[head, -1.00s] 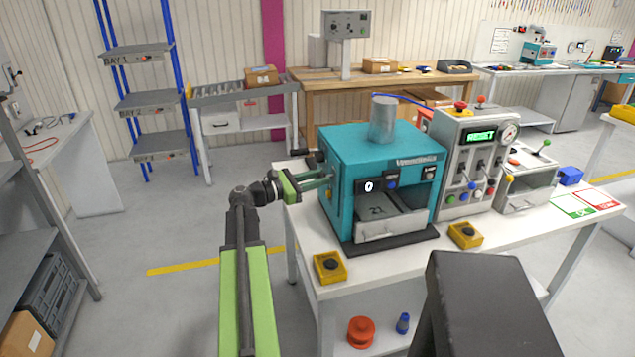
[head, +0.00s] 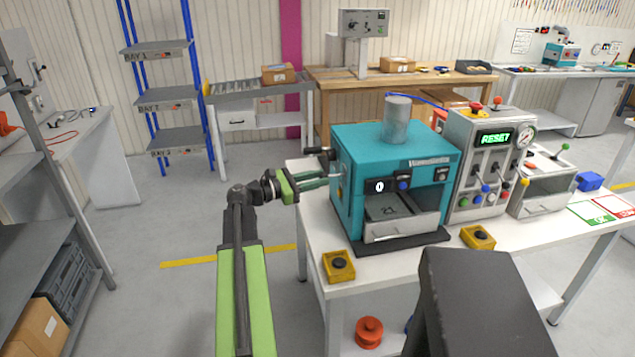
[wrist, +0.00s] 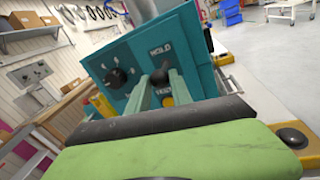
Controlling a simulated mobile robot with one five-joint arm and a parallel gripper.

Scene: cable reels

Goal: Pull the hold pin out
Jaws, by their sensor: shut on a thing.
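The teal machine (head: 395,150) stands on the white workbench. My gripper (head: 326,180) reaches toward its left side face from the left. In the wrist view the two green fingers (wrist: 160,85) point at that face below the word HOLD. They are shut on the small dark hold pin (wrist: 161,74), which is mostly hidden between the fingertips. I cannot tell how far the pin sits in its hole.
A black knob (wrist: 118,77) is beside the fingers on the same face. Yellow button boxes (head: 339,266) (head: 478,237) sit at the bench front. A grey control panel (head: 490,160) reading RESET stands right of the machine. The floor left of the bench is clear.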

